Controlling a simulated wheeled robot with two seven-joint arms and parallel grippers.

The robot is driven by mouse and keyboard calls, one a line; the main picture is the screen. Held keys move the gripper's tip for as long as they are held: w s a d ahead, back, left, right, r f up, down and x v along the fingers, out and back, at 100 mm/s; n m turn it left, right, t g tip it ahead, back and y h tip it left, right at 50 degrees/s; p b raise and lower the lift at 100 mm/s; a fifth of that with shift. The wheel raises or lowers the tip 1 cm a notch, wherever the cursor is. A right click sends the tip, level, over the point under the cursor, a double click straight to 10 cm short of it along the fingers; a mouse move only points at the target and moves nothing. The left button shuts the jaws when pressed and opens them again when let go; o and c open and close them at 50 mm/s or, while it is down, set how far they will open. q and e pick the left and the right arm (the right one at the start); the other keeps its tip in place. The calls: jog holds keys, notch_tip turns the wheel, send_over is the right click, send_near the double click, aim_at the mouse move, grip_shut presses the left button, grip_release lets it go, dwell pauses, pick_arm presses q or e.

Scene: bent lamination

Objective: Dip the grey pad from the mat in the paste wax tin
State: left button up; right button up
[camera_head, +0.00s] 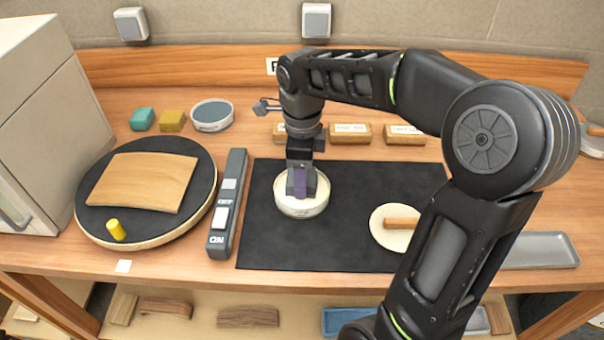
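My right gripper (300,185), on the arm from the right, points down over a round cream tin (302,210) on the black mat (345,235). A dull purple pad (300,184) shows between its fingers, and they look closed on it. The pad's lower end is at or inside the tin's opening; whether it touches the contents I cannot tell. No clearly grey pad shows on the visible mat. The tin's label is too small to read. My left gripper is not in view.
A black turntable (88,218) at left bears a curved wooden sheet (143,182) and a yellow cylinder (116,229). A switch box (227,205) stands beside the mat. A round disc (386,238) with a stick lies right.

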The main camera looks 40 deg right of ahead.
jog(key=shift+f+b, duration=0.45)
jog(key=shift+f, duration=0.2)
dwell(1.8)
jog(key=shift+r+p, duration=2.65)
jog(key=shift+r, duration=0.95)
